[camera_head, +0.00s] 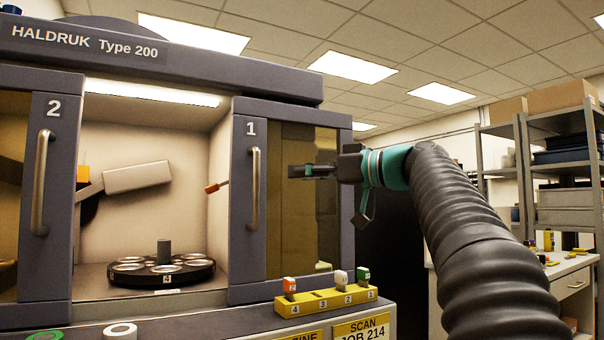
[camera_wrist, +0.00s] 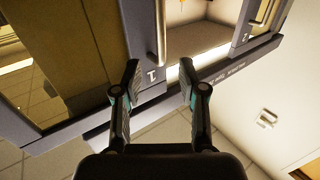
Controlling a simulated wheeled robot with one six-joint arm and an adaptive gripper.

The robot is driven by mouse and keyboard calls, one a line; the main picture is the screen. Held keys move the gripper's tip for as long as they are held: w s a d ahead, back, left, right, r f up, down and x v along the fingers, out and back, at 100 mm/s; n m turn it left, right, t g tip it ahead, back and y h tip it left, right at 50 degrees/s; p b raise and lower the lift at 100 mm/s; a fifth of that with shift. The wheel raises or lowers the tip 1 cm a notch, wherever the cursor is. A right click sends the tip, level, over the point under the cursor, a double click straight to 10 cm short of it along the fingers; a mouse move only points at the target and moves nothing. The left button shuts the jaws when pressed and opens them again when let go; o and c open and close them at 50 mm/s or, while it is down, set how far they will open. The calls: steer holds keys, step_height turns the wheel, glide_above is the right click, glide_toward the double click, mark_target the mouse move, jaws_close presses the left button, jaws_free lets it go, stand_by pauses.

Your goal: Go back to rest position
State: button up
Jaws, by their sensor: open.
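My gripper (camera_head: 306,171) is raised in front of the right-hand glass panel beside door 1, pointing left. In the wrist view its two fingers (camera_wrist: 160,80) are spread apart with nothing between them. Behind them are the machine's door 1 and its handle (camera_wrist: 160,35), tilted in the picture. The gripper appears apart from the machine, though the exact gap to the glass cannot be told.
The HALDRUK machine (camera_head: 215,66) has an open bay between door 2 (camera_head: 55,190) and door 1 (camera_head: 250,190), with a round turntable (camera_head: 150,278) inside. A yellow numbered rack (camera_head: 322,299) holds several coloured pieces on the front ledge. Shelves (camera_head: 560,150) and a bench stand at right.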

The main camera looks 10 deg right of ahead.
steer(key=shift+f, duration=0.1)
steer(key=s+a+f+m+g+h+p, duration=0.1)
steer(key=s+a+f+m+h, duration=0.25)
steer(key=f, duration=0.65)
steer(key=s+a+f+m+g+h, duration=0.25)
steer(key=s+f+m, duration=0.2)
steer(key=f, duration=0.65)
steer(key=s+d+f+g+h, duration=0.1)
steer(key=s+d+f+h, duration=0.1)
steer(key=s+f, duration=0.8)
steer(key=s+d+f+m+g+h+p, duration=0.1)
steer(key=s+f+h, duration=0.4)
steer(key=s+f, duration=0.6)
step_height(320, 180, down, 7)
steer(key=shift+d+f+m+g, duration=0.15)
steer(key=shift+d+m+g, duration=0.25)
steer(key=shift+d, duration=0.5)
